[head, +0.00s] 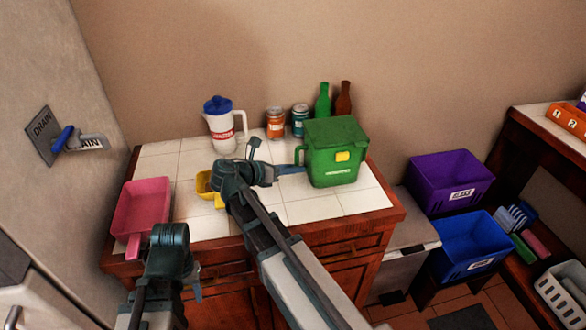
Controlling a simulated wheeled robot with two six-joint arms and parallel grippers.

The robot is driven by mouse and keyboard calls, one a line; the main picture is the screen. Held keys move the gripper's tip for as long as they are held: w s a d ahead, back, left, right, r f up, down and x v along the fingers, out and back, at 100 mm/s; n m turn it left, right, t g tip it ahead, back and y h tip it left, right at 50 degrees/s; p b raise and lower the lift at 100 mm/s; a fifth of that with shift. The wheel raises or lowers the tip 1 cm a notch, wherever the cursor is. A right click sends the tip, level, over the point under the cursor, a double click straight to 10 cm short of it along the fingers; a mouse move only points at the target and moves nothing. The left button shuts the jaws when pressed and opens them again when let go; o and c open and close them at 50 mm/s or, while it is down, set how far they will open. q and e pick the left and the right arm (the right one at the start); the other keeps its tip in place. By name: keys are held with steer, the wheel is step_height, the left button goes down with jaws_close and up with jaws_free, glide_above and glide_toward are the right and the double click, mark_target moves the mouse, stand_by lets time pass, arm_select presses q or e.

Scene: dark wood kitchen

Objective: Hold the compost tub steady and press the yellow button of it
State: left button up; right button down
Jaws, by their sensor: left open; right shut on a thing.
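The green compost tub (329,165) stands upright on the white tiled counter, lid down, with its yellow button (342,156) on the front face toward me. Its handle (298,153) is on its left side. My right gripper (291,169) reaches in from the left and is shut on the lower part of that handle; its fingers partly hide the grip. My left gripper (196,288) is low at the counter's front edge, well left of and below the tub. It is open and empty, its fingers mostly hidden behind my wrist.
A pink dustpan-like tray (142,205) and a yellow container (205,187) lie at left. A blue-lidded pitcher (222,125), cans (275,123) and bottles (323,102) stand behind. Purple (450,182) and blue (468,245) bins are at right. Tiles in front of the tub are clear.

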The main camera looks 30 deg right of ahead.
stand_by(0.5)
arm_select(q)
jaws_close()
stand_by(1.6)
